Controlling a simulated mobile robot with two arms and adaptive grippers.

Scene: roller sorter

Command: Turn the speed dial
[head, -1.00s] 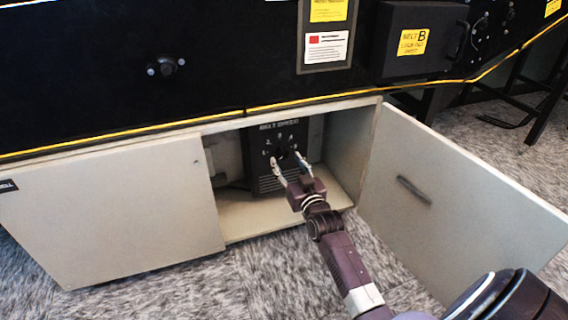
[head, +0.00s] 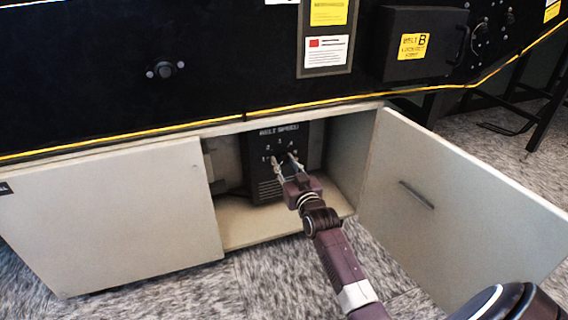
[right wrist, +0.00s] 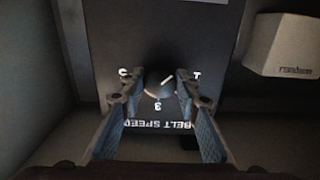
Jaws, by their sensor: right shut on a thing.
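The speed dial (right wrist: 160,82) is a dark round knob with a slanted white mark, in the middle of the right wrist view. It sits on a black "BELT SPEED" panel (head: 268,187) inside the open cabinet, with white numbers around it. My right gripper (head: 284,162) reaches into the cabinet, and its fingers are shut on the dial from two sides. Its fingertips flank the knob in the right wrist view (right wrist: 155,78). In the head view the fingers mostly hide the dial. My left gripper is not in view.
The cabinet's right door (head: 450,200) stands open beside my right arm. A closed pale panel (head: 110,215) covers its left part. The black machine body (head: 110,60) overhangs the opening. A pale box (right wrist: 287,45) is near the panel in the right wrist view.

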